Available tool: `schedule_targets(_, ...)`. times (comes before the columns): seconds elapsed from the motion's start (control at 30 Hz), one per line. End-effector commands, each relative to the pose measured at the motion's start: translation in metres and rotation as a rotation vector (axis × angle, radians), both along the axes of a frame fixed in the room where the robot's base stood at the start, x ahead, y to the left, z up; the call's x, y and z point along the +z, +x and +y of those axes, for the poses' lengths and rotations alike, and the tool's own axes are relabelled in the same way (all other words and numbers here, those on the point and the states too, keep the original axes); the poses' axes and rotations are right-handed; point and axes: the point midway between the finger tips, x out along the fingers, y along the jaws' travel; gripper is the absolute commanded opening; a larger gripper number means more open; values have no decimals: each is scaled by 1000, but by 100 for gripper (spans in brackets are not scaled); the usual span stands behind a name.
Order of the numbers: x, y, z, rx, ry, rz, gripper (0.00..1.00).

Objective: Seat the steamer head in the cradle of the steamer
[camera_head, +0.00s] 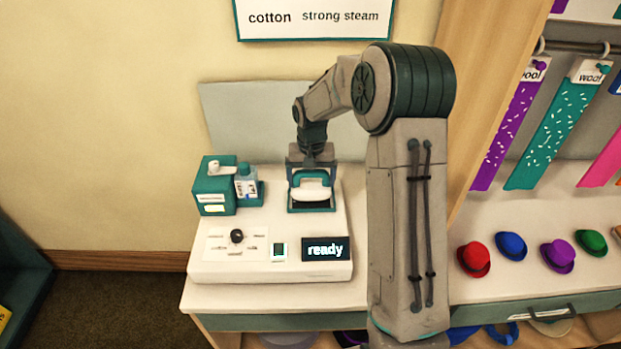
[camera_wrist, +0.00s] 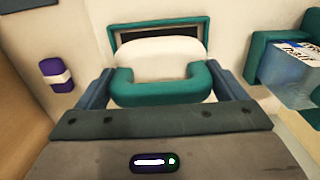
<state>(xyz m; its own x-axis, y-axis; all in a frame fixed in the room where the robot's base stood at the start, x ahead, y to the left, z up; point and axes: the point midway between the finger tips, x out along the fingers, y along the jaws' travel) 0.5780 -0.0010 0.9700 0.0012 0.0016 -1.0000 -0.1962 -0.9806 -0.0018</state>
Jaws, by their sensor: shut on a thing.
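The steamer head (camera_head: 312,192) is white with a teal handle, and it also shows in the wrist view (camera_wrist: 160,55). My gripper (camera_head: 311,170) points down and is shut on the handle; in the wrist view its two jaws (camera_wrist: 164,84) press on either side of the teal handle. The cradle (camera_head: 312,209) is a teal frame with a dark recess on the white steamer unit (camera_head: 215,270). The head is right at the cradle and covers most of it; the dark recess shows at its far edge in the wrist view. I cannot tell whether it rests fully inside.
A teal water tank (camera_head: 213,205) and a labelled bottle (camera_head: 247,184) stand left of the cradle. The unit's front has a black knob (camera_head: 237,236) and a display (camera_head: 325,249) reading "ready". Several small hats, one red (camera_head: 473,259), sit on the counter at right.

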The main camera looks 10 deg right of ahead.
Motion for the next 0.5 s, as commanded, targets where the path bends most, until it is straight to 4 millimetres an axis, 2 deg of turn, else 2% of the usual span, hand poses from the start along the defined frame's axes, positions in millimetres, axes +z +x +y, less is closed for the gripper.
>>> schedule_targets(0.5, -7, 0, 0, -1, 0, -1, 48)
